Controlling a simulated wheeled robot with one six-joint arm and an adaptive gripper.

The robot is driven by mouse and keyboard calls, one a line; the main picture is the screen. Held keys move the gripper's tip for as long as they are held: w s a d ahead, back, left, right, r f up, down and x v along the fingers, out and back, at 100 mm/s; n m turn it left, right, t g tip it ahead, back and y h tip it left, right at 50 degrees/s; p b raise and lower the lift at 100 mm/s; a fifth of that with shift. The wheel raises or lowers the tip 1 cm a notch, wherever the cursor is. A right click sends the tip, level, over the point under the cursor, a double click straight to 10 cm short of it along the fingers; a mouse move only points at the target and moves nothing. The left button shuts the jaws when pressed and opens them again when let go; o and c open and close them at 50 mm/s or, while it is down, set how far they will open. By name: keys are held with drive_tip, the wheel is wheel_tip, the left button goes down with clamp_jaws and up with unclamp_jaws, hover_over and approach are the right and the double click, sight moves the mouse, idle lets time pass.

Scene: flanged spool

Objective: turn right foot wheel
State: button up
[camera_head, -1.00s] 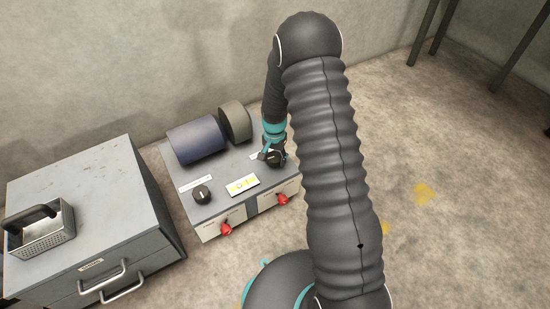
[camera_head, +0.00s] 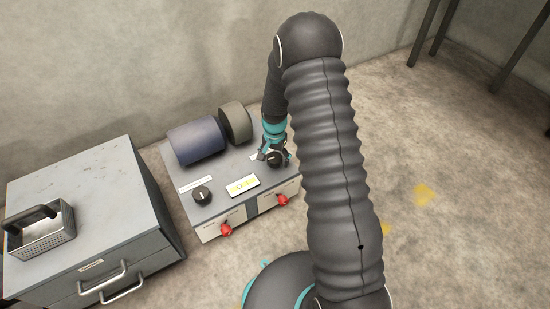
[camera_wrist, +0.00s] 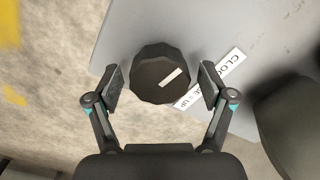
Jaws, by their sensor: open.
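A grey box (camera_head: 222,172) stands on the floor by the wall. A round black knob (camera_wrist: 160,74) with a white pointer mark sits at its right edge; in the head view this knob (camera_head: 275,159) is partly covered by my gripper (camera_head: 276,154). In the wrist view my gripper (camera_wrist: 160,87) is open, with one finger on each side of the knob and small gaps visible. A second black knob (camera_head: 202,195) is on the box's left. Red handles (camera_head: 226,230) and (camera_head: 282,200) are on the front. I cannot tell which part is the right foot wheel.
A blue cylinder (camera_head: 196,140) and an olive-grey cylinder (camera_head: 235,123) stand behind the knobs.

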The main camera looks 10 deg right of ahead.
sight(274, 157)
wheel_tip(274, 157, up, 12)
idle(0.5)
idle(0.4)
